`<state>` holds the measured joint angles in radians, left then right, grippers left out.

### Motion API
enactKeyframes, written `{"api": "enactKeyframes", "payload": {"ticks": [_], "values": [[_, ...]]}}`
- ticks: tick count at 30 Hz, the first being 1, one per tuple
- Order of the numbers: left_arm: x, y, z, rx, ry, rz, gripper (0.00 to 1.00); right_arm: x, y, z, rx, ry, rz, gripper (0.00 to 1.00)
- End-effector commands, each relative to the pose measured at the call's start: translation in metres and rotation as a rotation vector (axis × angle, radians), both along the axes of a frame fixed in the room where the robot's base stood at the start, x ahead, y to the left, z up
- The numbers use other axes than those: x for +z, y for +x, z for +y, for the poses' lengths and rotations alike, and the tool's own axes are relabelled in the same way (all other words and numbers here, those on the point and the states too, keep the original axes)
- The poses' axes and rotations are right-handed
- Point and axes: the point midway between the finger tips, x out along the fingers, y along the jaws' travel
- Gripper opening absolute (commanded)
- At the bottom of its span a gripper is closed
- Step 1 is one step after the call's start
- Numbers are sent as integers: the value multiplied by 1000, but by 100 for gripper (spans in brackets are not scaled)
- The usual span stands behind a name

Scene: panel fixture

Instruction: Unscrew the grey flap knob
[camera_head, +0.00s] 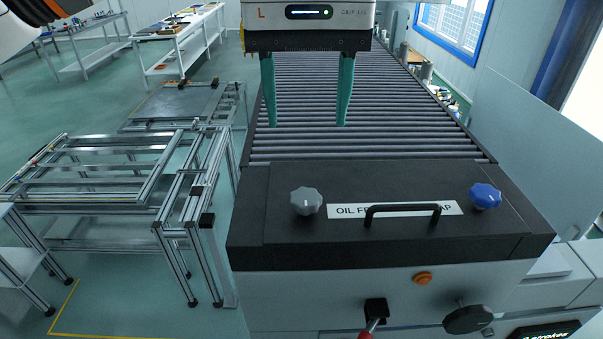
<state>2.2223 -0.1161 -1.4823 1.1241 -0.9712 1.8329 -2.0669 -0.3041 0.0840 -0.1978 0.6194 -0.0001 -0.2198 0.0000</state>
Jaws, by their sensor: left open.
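The grey flap knob (306,201) is a lobed knob on the left of the dark flap (290,235), which tops a light grey panel fixture. A blue knob (484,196) sits on the right of the flap. A black handle (402,209) crosses a white label partly hidden behind it. My left gripper (307,125), marked L, is open with its two green fingers pointing down. It appears above and beyond the grey knob, apart from it, with nothing between the fingers. My right gripper does not show.
A roller conveyor (390,110) runs away behind the flap. An aluminium frame rack (100,175) stands at left. A clear panel (535,150) rises at right. The fixture front has an orange button (422,278), a black knob (468,319) and a red-handled lever (373,320).

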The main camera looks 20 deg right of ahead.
Motion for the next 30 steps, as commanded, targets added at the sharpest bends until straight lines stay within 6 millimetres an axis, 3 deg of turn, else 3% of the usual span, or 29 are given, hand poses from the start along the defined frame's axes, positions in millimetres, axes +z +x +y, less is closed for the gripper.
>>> {"api": "enactKeyframes", "payload": {"ticks": [5, 18, 24, 30], "values": [[-21, 0, 1, -7, 9, -4, 59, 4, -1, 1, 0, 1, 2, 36], [-100, 0, 1, -4, 5, -1, 59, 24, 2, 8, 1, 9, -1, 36], [-115, -1, 0, -2, 3, -2, 59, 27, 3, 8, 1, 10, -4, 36], [-117, -1, 0, -2, 2, -2, 59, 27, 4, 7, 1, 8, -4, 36]]}}
